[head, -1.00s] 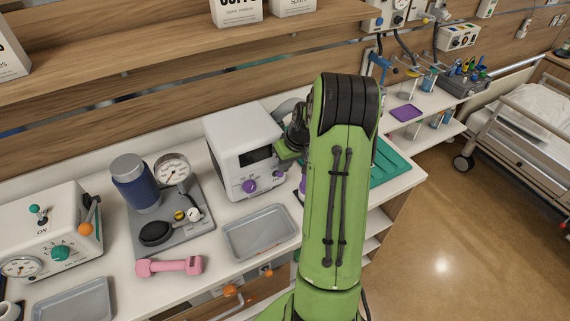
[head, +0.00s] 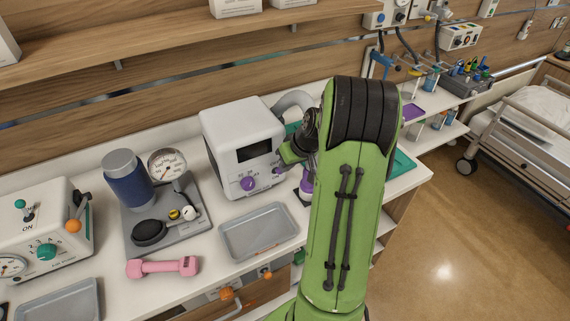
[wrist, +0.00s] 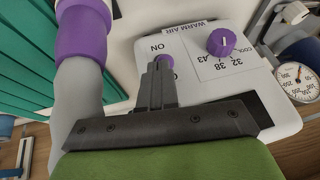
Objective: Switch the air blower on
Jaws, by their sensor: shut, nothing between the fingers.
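The air blower (head: 232,125) is a white box with a dark screen, standing on the counter. In the wrist view its panel (wrist: 262,108) shows a "WARM AIR" label and a purple temperature knob (wrist: 221,41). Beside the "ON" mark is a small purple-tipped switch (wrist: 166,60). My gripper (wrist: 162,64) is shut, its fingertips right at this switch and partly covering it. I cannot tell whether they touch, or which way the switch is set. In the head view my gripper (head: 284,161) is at the right part of the blower's front, mostly hidden by my arm.
A grey hose (head: 294,98) with purple cuffs (wrist: 83,30) runs close beside my gripper. A grey tray (head: 260,231) lies in front of the blower. A gauge stand (head: 191,233) and a pink dumbbell (head: 162,267) are to the left.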

